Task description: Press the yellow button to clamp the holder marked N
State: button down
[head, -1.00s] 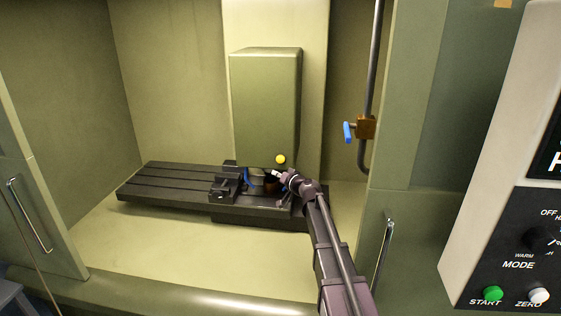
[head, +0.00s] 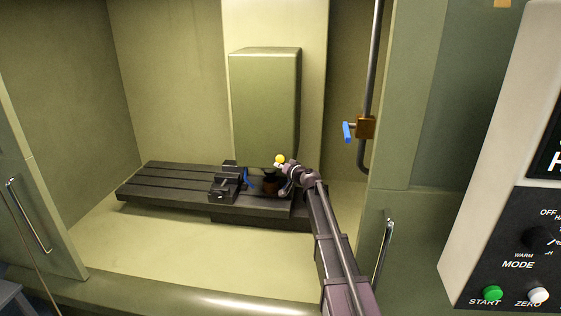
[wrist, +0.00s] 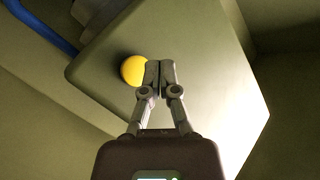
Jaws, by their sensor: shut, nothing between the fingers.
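The yellow button (head: 280,159) is a small round knob low on the front of the green machine head (head: 265,105). My gripper (head: 283,164) is right at the button in the head view, at its lower right. In the wrist view the button (wrist: 134,70) shows just left of my gripper's fingertips (wrist: 160,66). The fingers are together with nothing between them. The fingertips overlap the button's right edge in that picture; I cannot tell whether they touch it. I cannot make out a holder marked N.
Below is a dark slotted table (head: 160,182) with a black vise (head: 226,183) and a blue part (head: 245,179). A pipe with a blue-handled valve (head: 365,127) runs at the right. A control panel (head: 500,240) stands at far right. The left of the enclosure is clear.

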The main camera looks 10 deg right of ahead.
aim_at(277, 159)
jog(key=shift+w+d, duration=0.2)
jog(key=shift+w, duration=0.3)
jog(key=shift+w+d, duration=0.15)
jog(key=shift+w, duration=0.35)
jog(key=shift+w, duration=0.15)
dwell(0.8)
jog(key=shift+w+d, duration=0.1)
jog(key=shift+w, duration=0.2)
jog(key=shift+w+d, duration=0.15)
jog(key=shift+w, duration=0.3)
dwell(1.1)
jog(key=shift+s, duration=0.1)
jog(key=shift+s+a, duration=0.3)
jog(key=shift+s, duration=0.45)
jog(key=shift+s, duration=0.1)
dwell(0.3)
jog(key=s, duration=0.1)
jog(key=s+a, duration=0.1)
jog(key=s, duration=0.2)
jog(key=shift+s+a, duration=0.25)
jog(key=shift+s, duration=0.05)
